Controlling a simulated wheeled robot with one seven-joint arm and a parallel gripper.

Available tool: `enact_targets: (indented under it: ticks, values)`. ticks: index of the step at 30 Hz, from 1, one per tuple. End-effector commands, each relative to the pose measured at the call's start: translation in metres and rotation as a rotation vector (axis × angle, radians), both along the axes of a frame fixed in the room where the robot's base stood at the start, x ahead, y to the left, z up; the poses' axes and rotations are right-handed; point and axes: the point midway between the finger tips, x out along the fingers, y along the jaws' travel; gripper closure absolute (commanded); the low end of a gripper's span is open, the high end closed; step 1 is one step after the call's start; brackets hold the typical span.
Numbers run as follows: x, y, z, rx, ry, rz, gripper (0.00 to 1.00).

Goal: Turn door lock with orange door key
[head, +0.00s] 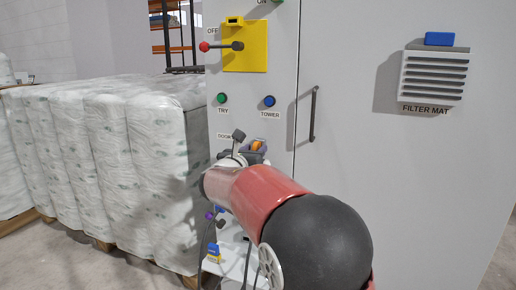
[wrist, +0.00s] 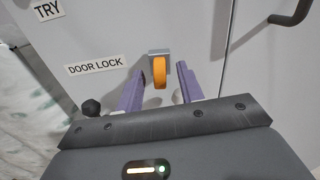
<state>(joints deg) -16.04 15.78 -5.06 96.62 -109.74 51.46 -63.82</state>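The orange door key (wrist: 160,72) sits in the door lock (wrist: 158,53), a small grey block on the cabinet front beside the "DOOR LOCK" label (wrist: 95,66). In the wrist view my gripper (wrist: 158,84) is open, with one purple finger on each side of the key and visible gaps to both. The fingers appear apart from the key. In the head view the orange key (head: 257,146) shows just above my arm, close to my gripper (head: 250,147); my arm hides much of the area below it.
Above the lock are a green TRY button (head: 222,98), a blue TOWER button (head: 269,101) and a red-knobbed lever (head: 204,46) on a yellow plate (head: 258,57). A door handle (head: 312,114) stands to the right. Wrapped white rolls (head: 100,150) stand close on the left.

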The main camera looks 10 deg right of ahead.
Motion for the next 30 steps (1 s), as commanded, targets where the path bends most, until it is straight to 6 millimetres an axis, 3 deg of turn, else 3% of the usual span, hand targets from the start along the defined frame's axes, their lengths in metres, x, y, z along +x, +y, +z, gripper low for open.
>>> enact_targets:
  ticks: [5, 15, 20, 23, 25, 30]
  values:
    - [-0.009, 0.007, 0.0, 0.002, -0.002, 0.003, 0.63]
    - [-0.053, 0.04, -0.002, 0.001, 0.0, 0.002, 0.63]
    - [-0.069, 0.038, -0.003, 0.044, -0.005, -0.016, 0.63]
    - [-0.093, 0.015, -0.011, 0.203, -0.027, -0.077, 0.63]
    - [-0.122, -0.009, -0.022, 0.393, -0.061, -0.153, 0.63]
    - [-0.216, -0.051, -0.067, 0.972, -0.211, -0.417, 0.63]
